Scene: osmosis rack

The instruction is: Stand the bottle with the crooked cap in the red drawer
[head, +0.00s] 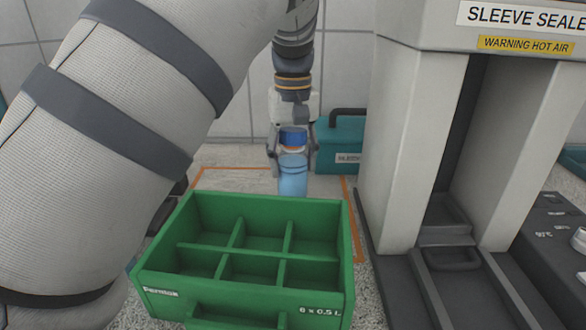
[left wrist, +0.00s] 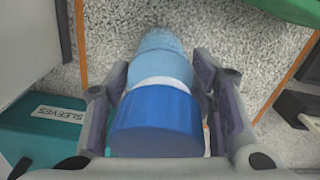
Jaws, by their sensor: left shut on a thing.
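A light blue bottle (head: 293,178) with a blue cap (head: 293,136) is upright in the head view, just behind a green crate. It also shows in the left wrist view (left wrist: 163,62), with its blue cap (left wrist: 157,122) towards the camera and a white band below the cap. I cannot tell clearly whether the cap sits crooked. My left gripper (head: 292,160) is shut on the bottle, with a finger on each side. The crate hides whether the bottle's base touches the counter. No red drawer is in view. My right gripper is not in view.
The green six-compartment crate (head: 165,280) stands in front, its compartments empty. The grey sleeve sealer (head: 405,140) stands close on the right. A teal sleeves box (head: 340,135) is behind. An orange line (head: 356,220) marks the speckled counter.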

